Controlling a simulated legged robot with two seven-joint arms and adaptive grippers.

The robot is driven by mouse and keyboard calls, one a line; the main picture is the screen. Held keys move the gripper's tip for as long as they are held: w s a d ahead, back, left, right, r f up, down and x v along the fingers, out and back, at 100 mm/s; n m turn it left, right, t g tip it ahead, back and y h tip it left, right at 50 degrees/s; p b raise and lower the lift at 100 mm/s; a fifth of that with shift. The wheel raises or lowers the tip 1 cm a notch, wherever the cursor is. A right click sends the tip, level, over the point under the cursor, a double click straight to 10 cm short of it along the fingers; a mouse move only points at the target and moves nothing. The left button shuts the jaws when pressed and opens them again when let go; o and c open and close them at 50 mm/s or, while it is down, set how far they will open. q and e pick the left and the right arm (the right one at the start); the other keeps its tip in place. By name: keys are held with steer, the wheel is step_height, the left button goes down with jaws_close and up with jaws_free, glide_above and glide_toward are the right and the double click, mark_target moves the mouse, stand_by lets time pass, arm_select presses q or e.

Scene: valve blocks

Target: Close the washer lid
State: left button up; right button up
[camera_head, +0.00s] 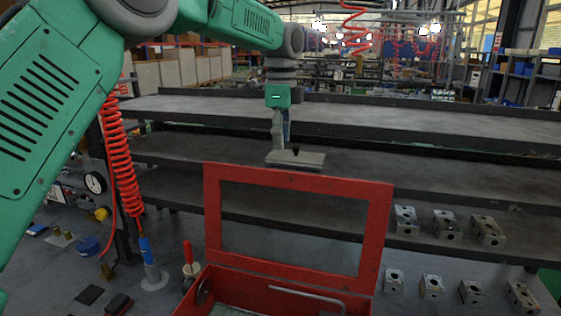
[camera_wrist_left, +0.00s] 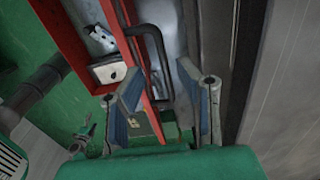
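The washer lid (camera_head: 292,181) is a red rectangular frame with an open middle. It stands raised, nearly upright, at the back of the red washer box (camera_head: 225,284) in the bottom middle of the head view. My left gripper (camera_head: 287,153) points down just above the lid's top edge as seen there, seemingly behind it. In the left wrist view my left gripper (camera_wrist_left: 160,82) has its two fingers spread apart. A red strip (camera_wrist_left: 141,72) passes between them, near the left finger; I cannot tell whether they touch. My right gripper is not in view.
A grey shelved bench (camera_head: 430,126) stands behind the lid. Several metal valve blocks (camera_head: 447,224) sit at the right. A red coiled hose (camera_head: 121,160) hangs at the left. A bent grey rod (camera_head: 306,296) lies in the box. A red-handled tool (camera_head: 188,254) stands beside it.

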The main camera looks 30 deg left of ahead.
arm_select(q)
steer(key=f, duration=0.4)
steer(key=shift+w+d+f, duration=0.25)
steer(key=shift+d, duration=0.15)
steer(key=shift+s+a+f, duration=0.1)
steer(key=shift+a+f, duration=0.2)
steer(key=shift+f, duration=0.25)
steer(key=shift+a+f, duration=0.3)
steer(key=shift+a, duration=0.25)
steer(key=shift+d, duration=0.15)
jaws_close()
steer(key=shift+d+r, duration=0.2)
